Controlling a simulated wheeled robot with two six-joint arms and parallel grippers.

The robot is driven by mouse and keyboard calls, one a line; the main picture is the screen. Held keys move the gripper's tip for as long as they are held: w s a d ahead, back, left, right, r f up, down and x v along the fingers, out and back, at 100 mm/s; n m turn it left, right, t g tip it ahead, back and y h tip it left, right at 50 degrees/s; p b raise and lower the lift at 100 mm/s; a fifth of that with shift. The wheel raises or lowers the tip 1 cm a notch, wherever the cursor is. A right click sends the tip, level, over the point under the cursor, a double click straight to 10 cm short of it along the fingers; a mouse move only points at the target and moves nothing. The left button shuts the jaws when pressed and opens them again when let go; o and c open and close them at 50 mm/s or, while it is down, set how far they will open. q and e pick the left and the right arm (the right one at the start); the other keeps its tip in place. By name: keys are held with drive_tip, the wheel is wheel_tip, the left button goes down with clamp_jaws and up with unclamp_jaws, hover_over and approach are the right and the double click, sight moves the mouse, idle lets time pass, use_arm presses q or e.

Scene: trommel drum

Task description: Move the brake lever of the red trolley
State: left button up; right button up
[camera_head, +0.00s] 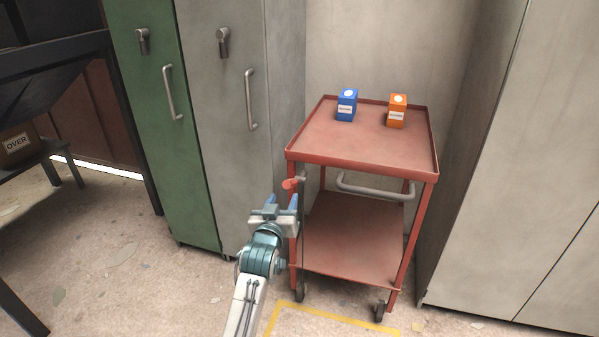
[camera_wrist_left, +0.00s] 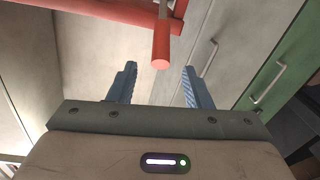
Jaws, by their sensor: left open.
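The red trolley (camera_head: 350,146) stands between the grey locker and a pale cabinet, with a top tray, a lower shelf and a grey push handle (camera_head: 374,190) on its front. The brake lever (camera_head: 290,184) has a red grip and sits at the trolley's front left post. My left gripper (camera_head: 281,203) is open and empty just below and left of the lever's grip. In the left wrist view the lever's red grip (camera_wrist_left: 161,46) hangs ahead of the two blue fingers (camera_wrist_left: 160,82), between their lines and apart from them. My right gripper is not in view.
A blue box (camera_head: 347,105) and an orange box (camera_head: 397,111) stand on the top tray. A green locker (camera_head: 165,130) and a grey locker (camera_head: 225,120) stand left of the trolley. A yellow floor line (camera_head: 330,318) runs in front of it.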

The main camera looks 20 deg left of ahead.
sight(290, 181)
use_arm(q)
drive_tip(key=w, duration=0.9)
drive_tip(key=shift+w+a, duration=0.35)
drive_tip(key=shift+a, duration=0.05)
clamp_jaws()
